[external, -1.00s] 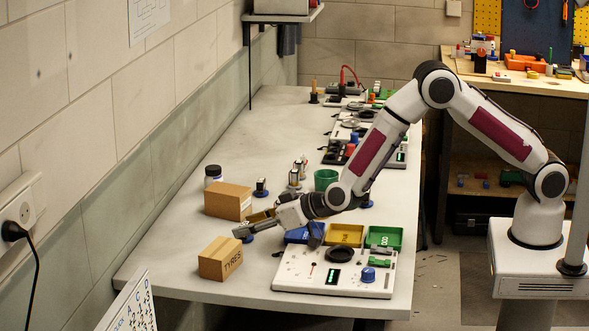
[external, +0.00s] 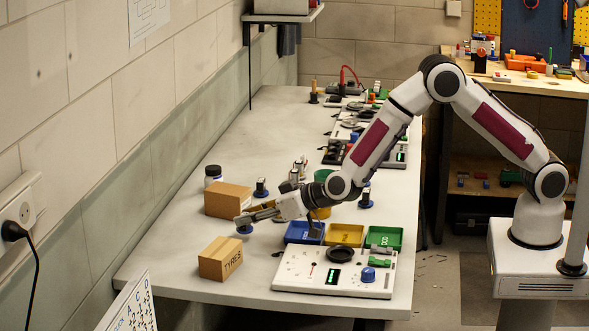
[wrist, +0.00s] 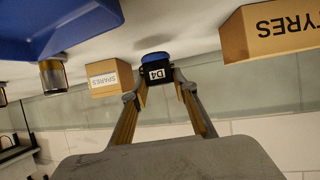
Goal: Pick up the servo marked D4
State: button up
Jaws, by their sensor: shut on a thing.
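In the wrist view the servo marked D4 (wrist: 154,72) is a dark block with a white label and a blue round part behind it. It sits between the two fingers of my gripper (wrist: 158,88), which are shut on its sides. In the external view my gripper (external: 243,220) is over the left part of the bench, between two cardboard boxes. The servo's blue round part (external: 245,230) shows just under the fingertips, and most of its dark body is hidden there.
A TYRES box (external: 220,259) stands in front of my gripper and a brown box (external: 228,200) behind it; a SPARES box (wrist: 110,77) shows in the wrist view. Blue (external: 304,233), yellow (external: 345,235) and green (external: 384,237) trays stand right.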

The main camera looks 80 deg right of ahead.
aim_at(249, 229)
notch_tip(249, 229, up, 8)
jog(key=shift+f, duration=0.2)
jog(key=shift+w, duration=0.1)
dwell(0.7)
